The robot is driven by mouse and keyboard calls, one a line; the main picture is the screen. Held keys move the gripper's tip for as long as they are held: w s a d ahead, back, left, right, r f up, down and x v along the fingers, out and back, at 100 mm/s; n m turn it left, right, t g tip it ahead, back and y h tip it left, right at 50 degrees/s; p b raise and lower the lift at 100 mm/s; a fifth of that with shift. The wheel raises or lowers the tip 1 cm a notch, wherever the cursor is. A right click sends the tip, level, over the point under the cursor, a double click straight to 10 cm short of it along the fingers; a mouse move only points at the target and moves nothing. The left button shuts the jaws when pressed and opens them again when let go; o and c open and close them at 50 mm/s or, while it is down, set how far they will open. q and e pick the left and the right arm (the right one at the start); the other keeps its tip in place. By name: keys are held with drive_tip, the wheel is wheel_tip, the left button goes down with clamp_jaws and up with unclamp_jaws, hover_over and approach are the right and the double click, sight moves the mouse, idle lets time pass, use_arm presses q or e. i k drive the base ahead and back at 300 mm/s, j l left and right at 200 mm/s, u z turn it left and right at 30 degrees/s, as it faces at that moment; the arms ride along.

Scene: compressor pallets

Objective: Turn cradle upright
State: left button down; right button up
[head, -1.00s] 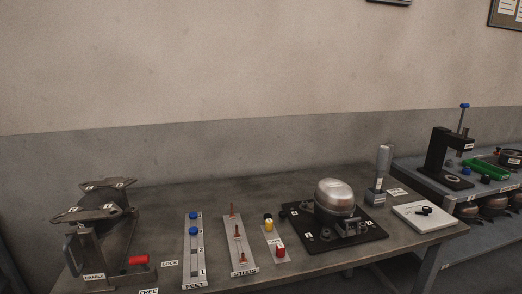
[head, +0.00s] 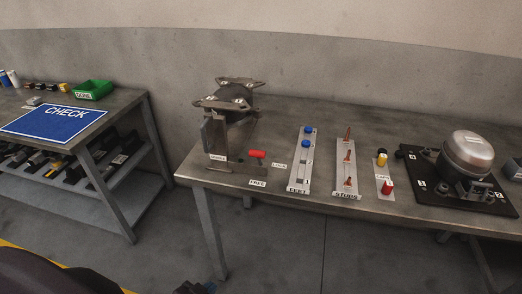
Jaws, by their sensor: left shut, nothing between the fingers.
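The cradle (head: 215,135) stands at the left end of the middle bench. It is a grey metal frame with flat bracket plates (head: 226,104) on top and a dark rounded body (head: 236,95) between them. A lever with a red grip (head: 256,154) sticks out at its front right, near the LOCK label (head: 279,164) and the FREE label (head: 257,183). I cannot tell which setting it is in. My left gripper (head: 208,288) shows only partly at the bottom edge, shut and empty, below and in front of the bench, away from the cradle. My right gripper is out of view.
Right of the cradle are the FEET rack (head: 293,184) with blue caps, the STUBS rack (head: 342,188), a small tray with yellow and red pieces, and a silver compressor (head: 468,150) on a black plate (head: 440,194). A left bench holds a blue CHECK mat (head: 55,122) and green bin (head: 92,90).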

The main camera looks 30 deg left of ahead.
sight(234, 102)
drive_tip(key=u, duration=1.25)
